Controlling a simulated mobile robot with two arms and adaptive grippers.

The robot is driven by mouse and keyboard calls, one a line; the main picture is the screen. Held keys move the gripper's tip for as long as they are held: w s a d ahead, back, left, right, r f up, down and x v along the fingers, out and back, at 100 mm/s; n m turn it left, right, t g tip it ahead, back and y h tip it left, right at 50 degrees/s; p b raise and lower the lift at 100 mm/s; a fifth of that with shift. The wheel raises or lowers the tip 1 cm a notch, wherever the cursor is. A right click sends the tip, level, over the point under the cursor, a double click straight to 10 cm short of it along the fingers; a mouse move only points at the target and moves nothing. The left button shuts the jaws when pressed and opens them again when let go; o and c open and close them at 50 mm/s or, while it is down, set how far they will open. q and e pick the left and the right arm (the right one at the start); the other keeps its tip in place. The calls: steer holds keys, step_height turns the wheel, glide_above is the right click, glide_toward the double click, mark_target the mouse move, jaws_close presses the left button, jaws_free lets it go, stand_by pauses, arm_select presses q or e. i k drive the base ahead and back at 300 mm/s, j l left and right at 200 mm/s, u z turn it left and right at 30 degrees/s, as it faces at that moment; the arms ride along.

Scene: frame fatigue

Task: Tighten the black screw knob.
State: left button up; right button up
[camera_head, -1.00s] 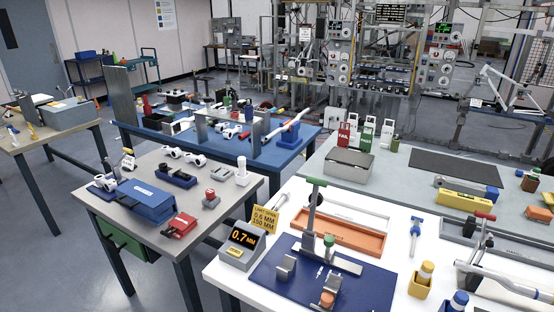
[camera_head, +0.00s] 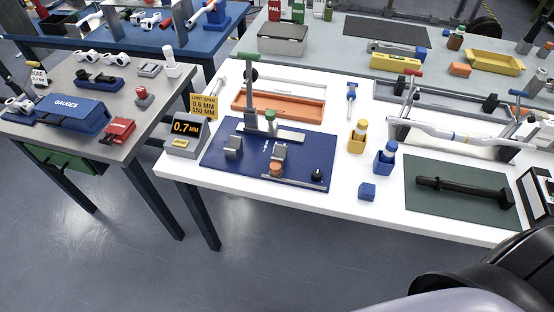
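A small black knob (camera_head: 317,175) stands at the right end of a grey metal bar on the blue mat (camera_head: 222,163). It is small in view, and I cannot tell how far it is screwed in. An orange round piece (camera_head: 276,169) sits on the same bar, left of the knob. Two grey metal blocks and an upright stand with a green handle (camera_head: 248,57) are also on the mat. Neither of my grippers shows; a black and pale part of my own body fills the lower right corner.
A display reading 0.7 MM (camera_head: 186,127) stands left of the mat. Right of it are a blue cube (camera_head: 367,191), yellow and blue holders with bottles, and a green mat (camera_head: 433,208) with a black bar. The white table's front edge is clear before the blue mat.

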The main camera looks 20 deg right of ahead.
mark_target(316, 175)
steer(key=z, duration=1)
